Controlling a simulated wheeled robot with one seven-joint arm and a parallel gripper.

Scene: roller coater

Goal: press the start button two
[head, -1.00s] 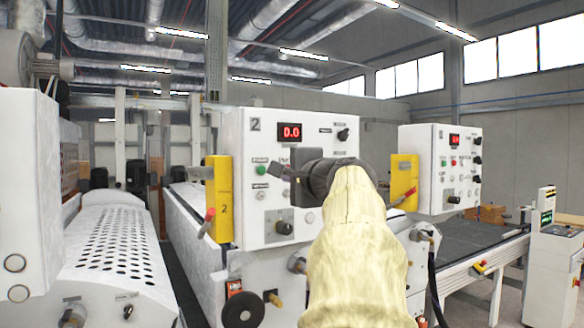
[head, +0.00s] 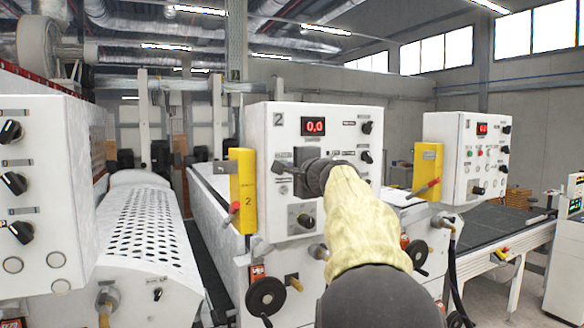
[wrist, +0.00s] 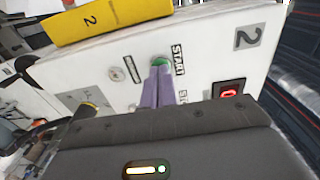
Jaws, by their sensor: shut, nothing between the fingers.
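Panel 2 (head: 345,190), a white control box with a red 0.0 display (head: 313,126), is in the middle of the head view. Its green start button (wrist: 160,61) shows in the wrist view next to the START label. My gripper (wrist: 160,68) is shut and empty, with its purple fingers pointing at this button. Its tips overlap the button's lower edge in that view; I cannot tell whether they touch it. In the head view my gripper (head: 282,168) is in front of the panel's left part and hides the button.
A yellow block marked 2 (head: 242,190) is at the panel's left edge. Another white panel (head: 475,155) stands to the right, and a cabinet with black knobs (head: 45,190) to the left. A handwheel (head: 266,297) sits below panel 2.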

